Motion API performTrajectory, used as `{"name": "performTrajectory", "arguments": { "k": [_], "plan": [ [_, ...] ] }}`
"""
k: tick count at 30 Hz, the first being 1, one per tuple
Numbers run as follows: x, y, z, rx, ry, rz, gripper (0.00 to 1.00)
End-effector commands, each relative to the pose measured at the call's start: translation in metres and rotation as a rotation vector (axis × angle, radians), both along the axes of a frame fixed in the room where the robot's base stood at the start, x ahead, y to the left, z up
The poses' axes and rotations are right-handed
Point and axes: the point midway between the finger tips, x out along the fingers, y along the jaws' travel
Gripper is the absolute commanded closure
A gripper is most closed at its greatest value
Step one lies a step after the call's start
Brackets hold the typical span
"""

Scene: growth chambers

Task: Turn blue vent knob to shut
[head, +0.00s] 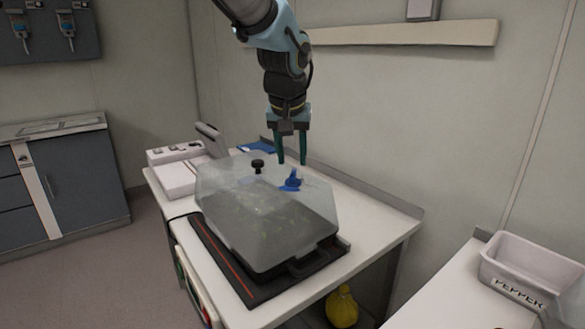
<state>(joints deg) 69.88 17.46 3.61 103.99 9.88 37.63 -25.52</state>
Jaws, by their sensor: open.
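The blue vent knob (291,181) sits on top of a cloudy see-through cover (235,205), toward its right side. The cover stands over a dark tray on the white table. A black knob (257,166) is on the cover to the left of the blue one. My gripper (292,161) points down with its two green fingers apart and empty. In the picture its fingertips are just above the blue knob; I cannot tell the exact gap or depth. The knob's open or shut marking is too small to read.
A black mat with a red stripe (222,268) lies under the tray. A white device with switches (174,154) and a blue item (257,147) are at the table's back. A bin labelled PEPPER (528,266) stands on the right counter. A yellow object (342,308) is below the table.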

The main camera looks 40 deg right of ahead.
Motion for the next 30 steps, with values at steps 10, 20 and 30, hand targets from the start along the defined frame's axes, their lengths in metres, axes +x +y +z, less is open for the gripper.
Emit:
{"name": "performTrajectory", "arguments": {
  "k": [10, 20, 30],
  "plan": [
    [-0.015, 0.016, 0.053, -0.002, -0.001, 0.0, 0.54],
    [-0.017, 0.019, 0.061, 0.0, 0.0, 0.0, 0.54],
    [-0.017, 0.019, 0.061, 0.0, 0.0, 0.0, 0.54]
  ]
}}
